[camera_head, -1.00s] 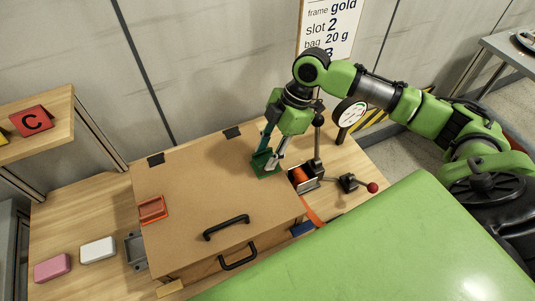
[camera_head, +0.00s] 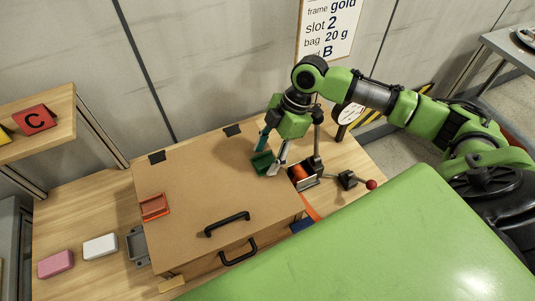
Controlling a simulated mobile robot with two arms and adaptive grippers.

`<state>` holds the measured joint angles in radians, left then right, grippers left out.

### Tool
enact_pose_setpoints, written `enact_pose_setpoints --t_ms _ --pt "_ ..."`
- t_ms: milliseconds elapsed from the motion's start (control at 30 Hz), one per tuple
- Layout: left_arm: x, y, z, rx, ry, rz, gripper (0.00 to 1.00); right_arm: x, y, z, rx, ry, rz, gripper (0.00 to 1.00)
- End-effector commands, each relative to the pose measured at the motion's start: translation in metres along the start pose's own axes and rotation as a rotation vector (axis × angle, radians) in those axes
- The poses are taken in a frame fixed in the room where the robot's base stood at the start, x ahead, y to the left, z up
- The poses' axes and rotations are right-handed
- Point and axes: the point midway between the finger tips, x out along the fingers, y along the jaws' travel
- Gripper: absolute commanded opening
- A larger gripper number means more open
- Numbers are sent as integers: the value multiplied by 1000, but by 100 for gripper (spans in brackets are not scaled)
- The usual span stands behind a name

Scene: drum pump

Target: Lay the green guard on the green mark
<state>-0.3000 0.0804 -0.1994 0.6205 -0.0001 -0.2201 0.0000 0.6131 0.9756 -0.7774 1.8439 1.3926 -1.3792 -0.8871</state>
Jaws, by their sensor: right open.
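The small green guard (camera_head: 262,163) is at the right part of the brown box lid, just below my right gripper. My right gripper (camera_head: 272,158) points down over it, with its fingers spread apart on either side of the guard's upper part. I cannot tell whether a finger touches the guard. I cannot make out a separate green mark; it may be hidden under the guard or gripper. My left gripper is not in view.
The brown lid (camera_head: 190,195) has a black handle (camera_head: 227,224) and an orange frame (camera_head: 154,206). A device with an orange roll (camera_head: 300,172) and a red-knobbed lever (camera_head: 371,184) stands close right of the gripper. The lid's middle is clear. Pink (camera_head: 56,263) and white (camera_head: 100,246) blocks lie left.

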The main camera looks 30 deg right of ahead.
Motion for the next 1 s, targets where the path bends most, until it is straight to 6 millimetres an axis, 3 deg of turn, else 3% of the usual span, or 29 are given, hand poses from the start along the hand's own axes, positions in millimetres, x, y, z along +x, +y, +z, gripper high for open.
enact_pose_setpoints --t_ms 600,1000 --pt "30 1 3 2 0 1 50 -108 1 0 1 0 4 50" --pt "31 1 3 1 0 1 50 -120 1 0 1 0 1 50"
